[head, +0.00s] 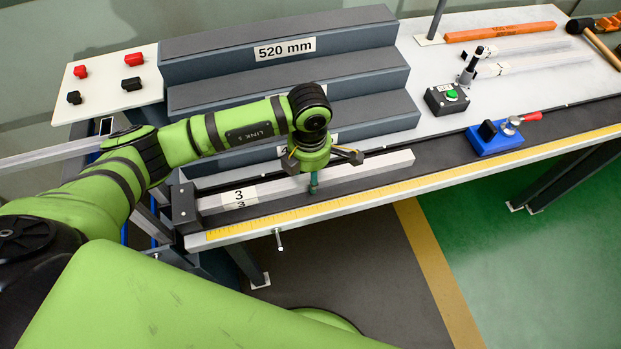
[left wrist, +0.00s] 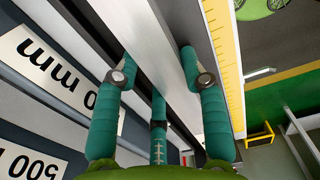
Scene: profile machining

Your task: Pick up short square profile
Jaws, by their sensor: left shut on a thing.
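The short square profile (head: 385,163) is a long, light grey square bar along the front of the bench, beside the yellow ruler. A white label with the number 3 (head: 240,196) shows toward its left end. My left gripper (head: 314,183) reaches down over its middle and is shut on it. In the left wrist view, the teal fingers (left wrist: 161,78) stand on both sides of the profile (left wrist: 150,38), with a third finger below. I cannot tell whether the profile is lifted off the bench. My right gripper is not in view.
A black end block (head: 186,208) stands at the profile's left end. Behind the profile rise grey steps (head: 285,90) with length labels. To the right are a green button box (head: 447,98), a blue device with a red handle (head: 495,137) and an orange bar (head: 500,32).

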